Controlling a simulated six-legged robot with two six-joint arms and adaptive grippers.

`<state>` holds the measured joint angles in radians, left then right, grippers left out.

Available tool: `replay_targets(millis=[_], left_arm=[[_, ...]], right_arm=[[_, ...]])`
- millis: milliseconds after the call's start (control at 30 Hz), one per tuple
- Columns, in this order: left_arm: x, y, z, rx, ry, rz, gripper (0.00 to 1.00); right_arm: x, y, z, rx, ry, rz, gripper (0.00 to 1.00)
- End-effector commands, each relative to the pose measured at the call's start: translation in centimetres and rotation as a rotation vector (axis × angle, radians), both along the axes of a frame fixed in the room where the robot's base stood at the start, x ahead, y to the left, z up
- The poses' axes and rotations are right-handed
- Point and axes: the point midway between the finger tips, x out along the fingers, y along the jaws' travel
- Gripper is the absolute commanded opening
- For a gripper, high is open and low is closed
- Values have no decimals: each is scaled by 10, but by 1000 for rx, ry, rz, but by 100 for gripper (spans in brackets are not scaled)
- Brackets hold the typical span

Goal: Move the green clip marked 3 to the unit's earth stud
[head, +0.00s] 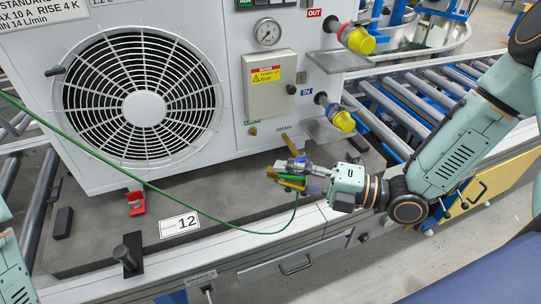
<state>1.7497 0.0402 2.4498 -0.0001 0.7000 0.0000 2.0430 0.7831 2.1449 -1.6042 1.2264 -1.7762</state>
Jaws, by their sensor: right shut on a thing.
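My right gripper (292,180) is shut on the green clip (291,184), low in front of the white unit's (120,165) right corner. A green lead (180,202) runs from the left edge across the unit's front and loops up to the clip. The clip's mark is too small to read. A small brass fitting (253,131) shows on the unit's lower front, left of the DRAIN label; I cannot tell if it is the earth stud. The gripper is right of and below this fitting, apart from it. My left gripper is out of view.
A yellow-capped port (341,120) marked IN and another (359,40) marked OUT stick out at the right. A red clamp (136,202), a number 12 plate (179,224) and a dark post (128,255) sit on the grey base. Roller conveyors (420,95) lie to the right.

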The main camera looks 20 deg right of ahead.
Motion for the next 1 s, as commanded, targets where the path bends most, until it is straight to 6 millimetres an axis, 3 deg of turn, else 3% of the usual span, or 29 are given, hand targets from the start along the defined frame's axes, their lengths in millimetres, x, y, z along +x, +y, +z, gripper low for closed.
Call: replay_targets(millis=[200,333,700,1000], left_arm=[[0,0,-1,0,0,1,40],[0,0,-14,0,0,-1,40],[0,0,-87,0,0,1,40],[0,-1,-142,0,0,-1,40]], right_arm=[[2,-4,-3,6,-1,-6,0],[15,-1,-15,1,0,-40,0],[107,-6,-78,-1,-6,-357,0],[161,-11,-111,-1,-12,-642,0]])
